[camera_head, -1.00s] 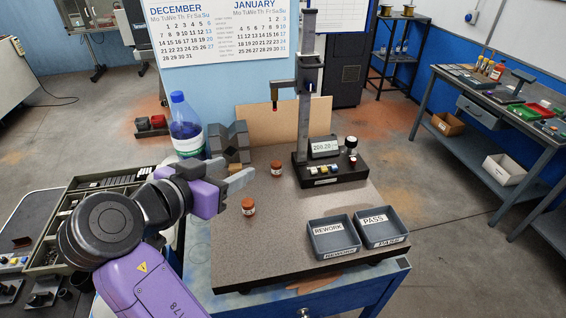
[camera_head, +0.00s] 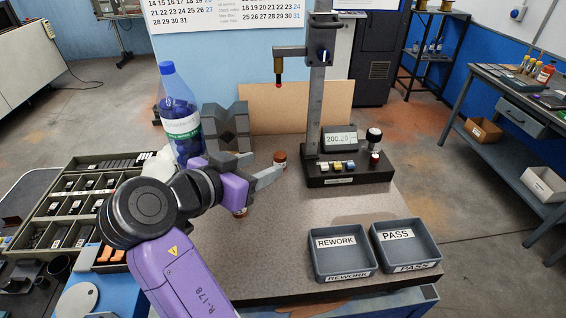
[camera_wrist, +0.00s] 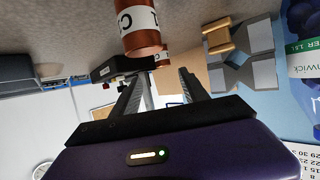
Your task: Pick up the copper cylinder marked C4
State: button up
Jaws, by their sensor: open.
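Two small copper cylinders with white label bands stand on the speckled bench top. The nearer one (camera_head: 240,212) is mostly hidden behind my gripper in the head view. It is large at the top of the upside-down wrist view (camera_wrist: 138,22), its label showing a "C" and a cut-off character I cannot read surely. The farther cylinder (camera_head: 280,159) stands near the gauge stand; it also shows small behind in the wrist view (camera_wrist: 162,56). My gripper (camera_head: 268,177) is open and empty, its fingers (camera_wrist: 160,86) apart, above the bench near the nearer cylinder.
The REWORK tray (camera_head: 343,271) and PASS tray (camera_head: 436,249) sit at the front right. The gauge stand (camera_head: 350,178) is behind them. A blue bottle (camera_head: 181,115) and grey V-shaped blocks (camera_head: 228,122) stand at the back left. A sectioned parts tray (camera_head: 40,215) lies left.

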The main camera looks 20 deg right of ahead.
aim_at(278, 156)
jog(key=shift+w+p+x, duration=0.15)
jog(key=shift+p+x, duration=0.5)
jog(key=shift+x, duration=1.1)
jog(key=shift+w+p+x, duration=0.15)
jog(key=shift+p+x, duration=0.45)
jog(key=shift+x, duration=1.1)
jog(key=shift+a, duration=0.15)
grip_shut()
